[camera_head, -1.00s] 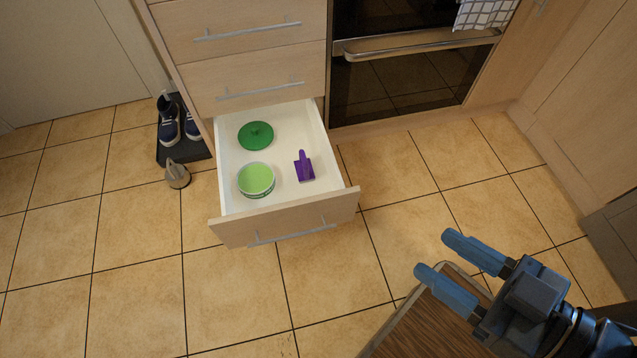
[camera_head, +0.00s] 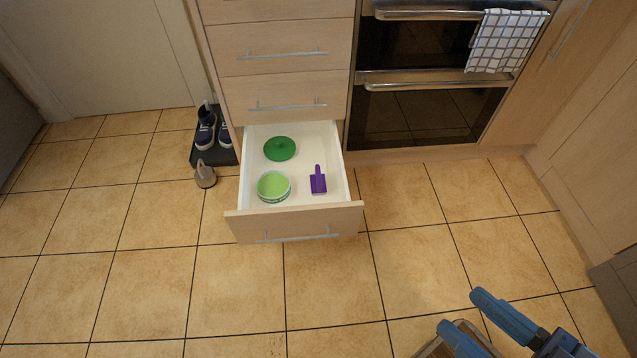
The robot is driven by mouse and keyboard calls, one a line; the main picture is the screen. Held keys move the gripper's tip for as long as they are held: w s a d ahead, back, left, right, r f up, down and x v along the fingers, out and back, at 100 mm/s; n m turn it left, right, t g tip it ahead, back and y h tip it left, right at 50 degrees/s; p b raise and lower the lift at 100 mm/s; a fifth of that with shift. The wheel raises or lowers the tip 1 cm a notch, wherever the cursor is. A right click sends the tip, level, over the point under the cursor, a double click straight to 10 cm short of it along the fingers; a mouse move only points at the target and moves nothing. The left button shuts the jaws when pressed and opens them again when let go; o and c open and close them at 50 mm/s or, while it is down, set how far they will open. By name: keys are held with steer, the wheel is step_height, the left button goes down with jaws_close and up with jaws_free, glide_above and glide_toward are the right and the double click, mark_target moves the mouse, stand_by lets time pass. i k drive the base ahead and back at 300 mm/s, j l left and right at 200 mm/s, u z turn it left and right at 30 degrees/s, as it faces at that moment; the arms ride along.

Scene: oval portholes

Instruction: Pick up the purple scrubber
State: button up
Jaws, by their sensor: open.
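The purple scrubber (camera_head: 318,183) lies inside the open bottom drawer (camera_head: 295,221), on the right side of its white floor. Its handle points up and toward the back. My gripper (camera_head: 466,316) is at the lower right, with its blue fingers spread apart and nothing between them. It is well to the right of the drawer and nearer to me, far from the scrubber. Part of the gripper is cut off by the bottom edge.
A green bowl (camera_head: 273,187) and a green lid (camera_head: 279,149) share the drawer. A wooden surface (camera_head: 437,347) is beneath the gripper. Shoes on a dark tray (camera_head: 212,158) and a small grey object (camera_head: 205,175) stand left of the drawer. The tiled floor in front is clear.

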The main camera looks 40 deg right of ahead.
mark_target(318, 179)
steer(key=i+l+u, duration=0.3)
steer(key=i, duration=0.3)
steer(key=i+l+u, duration=0.3)
steer(key=i+l, duration=0.3)
